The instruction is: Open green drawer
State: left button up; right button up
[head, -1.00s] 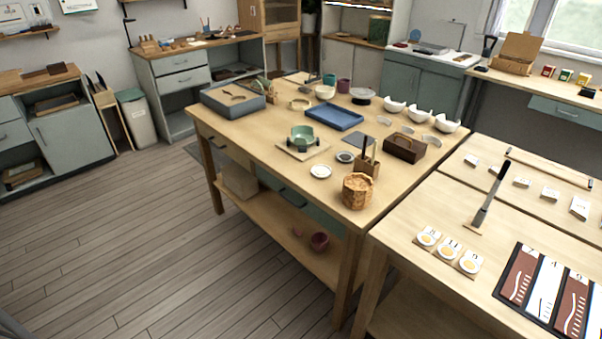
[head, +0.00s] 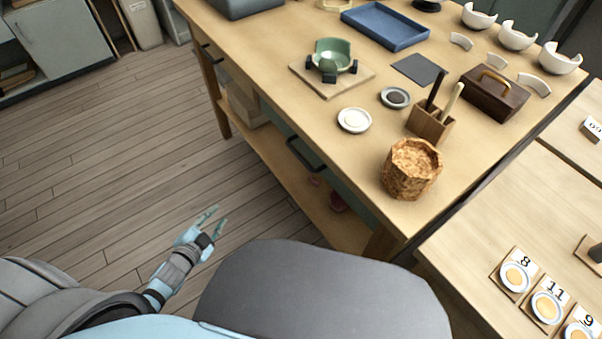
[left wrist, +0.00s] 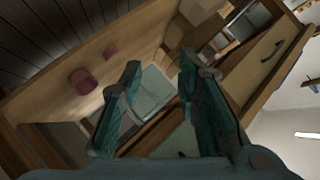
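The green drawer (head: 344,178) is in the front of the wooden worktable, under its top, in the head view. Its dark bar handle (head: 305,157) sticks out from the front. The drawer looks shut. My left gripper (head: 215,217) is open and empty, over the floor to the lower left of the handle and well apart from it. In the left wrist view, the two teal fingers (left wrist: 160,85) are spread with nothing between them. A green front (left wrist: 176,142) shows low between the fingers, partly hidden; it looks like the drawer. My right gripper is not in view.
A wooden drawer with a dark handle (left wrist: 273,51) lies beside it. The lower shelf (head: 268,165) holds a box and dark red pots (left wrist: 83,81). The floor left of the table is clear.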

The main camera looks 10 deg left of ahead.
pick_arm(q)
jog(key=w+d+r+m+t+h+b, duration=0.3)
jog(key=w+r+m+h+b, duration=0.1)
jog(key=w+m, duration=0.15)
jog(key=m+h+b, duration=0.6)
jog(key=m+h, duration=0.3)
jog(key=m, duration=0.2)
send_near(299, 155)
jog(key=x, duration=1)
jog(key=shift+f+p, duration=0.3)
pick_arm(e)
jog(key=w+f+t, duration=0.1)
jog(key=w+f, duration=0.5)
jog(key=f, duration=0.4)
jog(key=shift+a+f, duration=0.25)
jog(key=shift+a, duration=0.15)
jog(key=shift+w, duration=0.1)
pick_arm(q)
grip_shut()
